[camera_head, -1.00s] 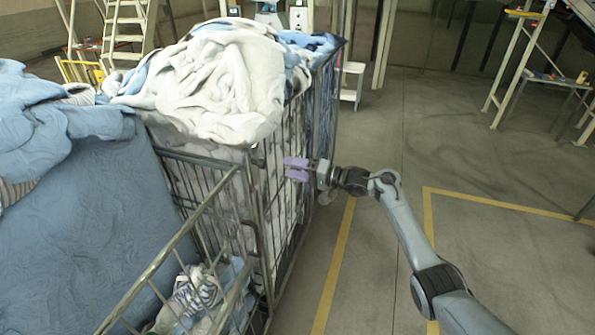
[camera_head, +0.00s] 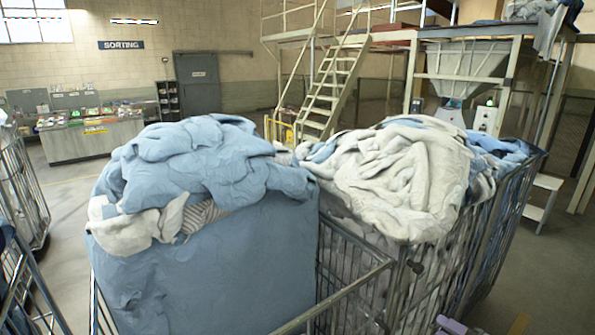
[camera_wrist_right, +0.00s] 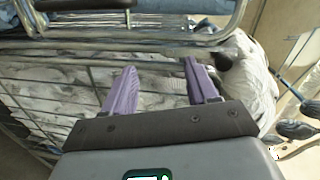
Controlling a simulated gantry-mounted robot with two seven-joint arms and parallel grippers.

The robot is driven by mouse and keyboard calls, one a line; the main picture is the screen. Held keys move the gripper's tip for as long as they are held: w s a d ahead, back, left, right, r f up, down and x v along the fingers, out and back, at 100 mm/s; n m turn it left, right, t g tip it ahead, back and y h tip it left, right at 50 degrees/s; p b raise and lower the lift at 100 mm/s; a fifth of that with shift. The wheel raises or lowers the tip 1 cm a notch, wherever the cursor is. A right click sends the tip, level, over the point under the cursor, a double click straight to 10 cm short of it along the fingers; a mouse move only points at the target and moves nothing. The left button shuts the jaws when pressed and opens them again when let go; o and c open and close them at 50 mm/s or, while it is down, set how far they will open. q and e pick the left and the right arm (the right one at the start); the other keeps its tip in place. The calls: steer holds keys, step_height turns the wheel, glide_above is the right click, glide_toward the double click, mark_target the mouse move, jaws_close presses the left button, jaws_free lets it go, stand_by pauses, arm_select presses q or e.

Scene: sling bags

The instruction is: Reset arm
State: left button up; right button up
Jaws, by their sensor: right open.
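My right gripper (camera_head: 455,326) shows only as a small purple piece at the bottom edge of the head view, beside the wire cage cart (camera_head: 412,285). In the right wrist view its two purple fingers (camera_wrist_right: 160,88) are apart with nothing between them. They point toward the cage's metal bars, with white cloth behind the bars. I cannot tell whether the fingertips touch the cage. My left gripper is not in view.
White and blue laundry (camera_head: 400,175) heaps over the cage's top. A blue-draped load (camera_head: 215,260) stands left of it. Metal stairs (camera_head: 333,85), a sorting counter (camera_head: 92,135) and another cage (camera_head: 22,185) stand farther off. Some floor is open at the lower right.

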steer(key=s+a+f+n+g+h+p, duration=0.2)
steer(key=s+a+f+g+p, duration=0.2)
steer(key=s+a+f, duration=1.4)
steer(key=s+a+r+n+g+h+p, duration=0.1)
steer(key=s+a+r+h, duration=0.15)
steer(key=s, duration=0.25)
steer(key=s+a+r+n+g+h+p, duration=0.1)
steer(key=s+a+r+n, duration=0.1)
steer(key=s+a+r, duration=0.3)
steer(key=s+d+r+n+g+h, duration=0.3)
steer(key=s+r+n, duration=0.3)
steer(key=s, duration=0.3)
steer(key=shift+d+r+g, duration=0.35)
steer(key=shift+d+g, duration=0.25)
steer(key=shift+d, duration=0.2)
